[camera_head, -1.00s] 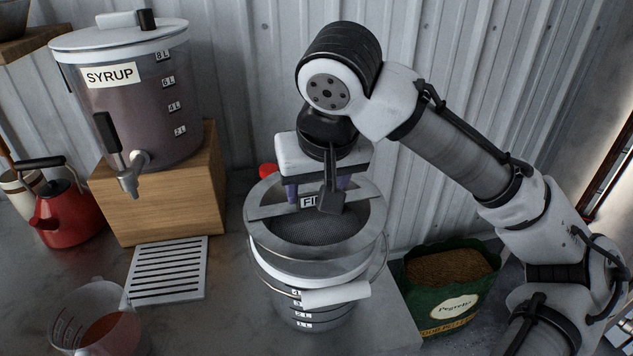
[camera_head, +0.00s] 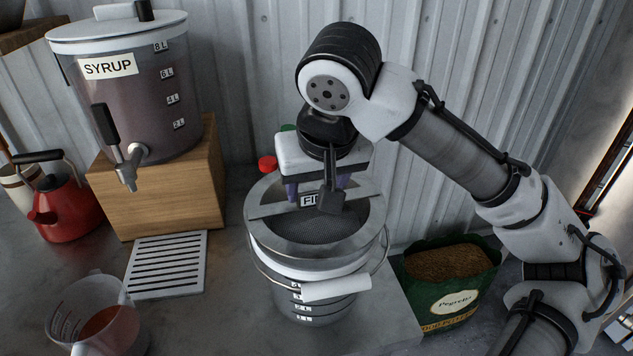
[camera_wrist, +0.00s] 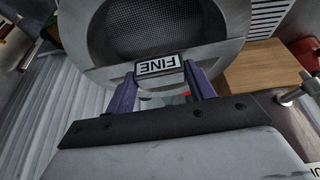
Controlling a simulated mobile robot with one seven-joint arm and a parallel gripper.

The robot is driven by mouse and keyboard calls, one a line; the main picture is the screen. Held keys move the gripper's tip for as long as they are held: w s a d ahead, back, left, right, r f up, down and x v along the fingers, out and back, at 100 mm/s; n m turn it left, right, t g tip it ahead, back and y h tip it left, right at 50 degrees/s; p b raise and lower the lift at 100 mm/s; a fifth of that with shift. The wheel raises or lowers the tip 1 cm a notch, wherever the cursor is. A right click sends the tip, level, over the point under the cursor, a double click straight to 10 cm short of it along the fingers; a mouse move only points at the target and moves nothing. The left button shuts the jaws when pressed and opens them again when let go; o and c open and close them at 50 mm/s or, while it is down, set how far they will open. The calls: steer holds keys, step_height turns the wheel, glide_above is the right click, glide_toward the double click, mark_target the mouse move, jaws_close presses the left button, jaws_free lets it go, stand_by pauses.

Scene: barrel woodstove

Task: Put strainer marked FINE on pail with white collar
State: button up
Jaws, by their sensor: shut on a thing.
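The strainer marked FINE (camera_head: 270,225) is a round metal rim with a dark mesh and a flat crossbar. Its FINE label also shows in the wrist view (camera_wrist: 158,65). My gripper (camera_head: 318,194) is shut on the strainer's bar at the label, a purple finger on each side in the wrist view (camera_wrist: 163,85). The strainer is at the mouth of the pail with the white collar (camera_head: 315,312), a clear pail with litre marks and a white-gripped handle. The strainer covers the pail's opening; I cannot tell whether it bears fully on the rim.
A syrup dispenser (camera_head: 110,95) stands on a wooden block (camera_head: 170,200) at left, with a slotted drip tray (camera_head: 168,265) before it. A red kettle (camera_head: 65,210) and a measuring jug (camera_head: 98,315) are farther left. A green pellet bag (camera_head: 450,285) stands right of the pail.

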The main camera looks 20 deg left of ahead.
steer(key=shift+f+b, duration=0.8)
steer(key=shift+f, duration=0.65)
stand_by(0.5)
steer(key=o, duration=1.8)
steer(key=p+v, duration=0.6)
steer(key=v, duration=0.1)
